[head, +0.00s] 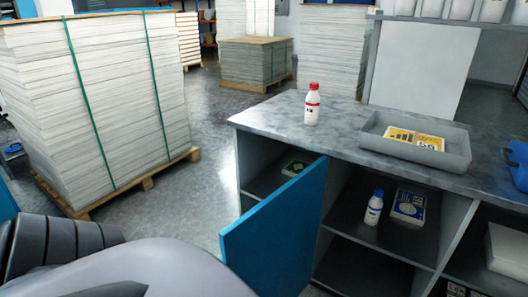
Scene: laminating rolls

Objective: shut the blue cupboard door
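The blue cupboard door (275,238) stands open in the head view. It swings out toward me from the grey cupboard (448,232) under the counter. Behind it the left compartment shows, with a green and white box (295,168) inside. The door hides the lower part of that compartment. Neither gripper shows.
The grey counter top (345,150) carries a red-capped bottle (312,104) and a grey tray (450,150). A blue-capped bottle (374,208) and a book (408,206) stand in the open middle compartment. A strapped paper stack (100,95) stands left; floor between is clear.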

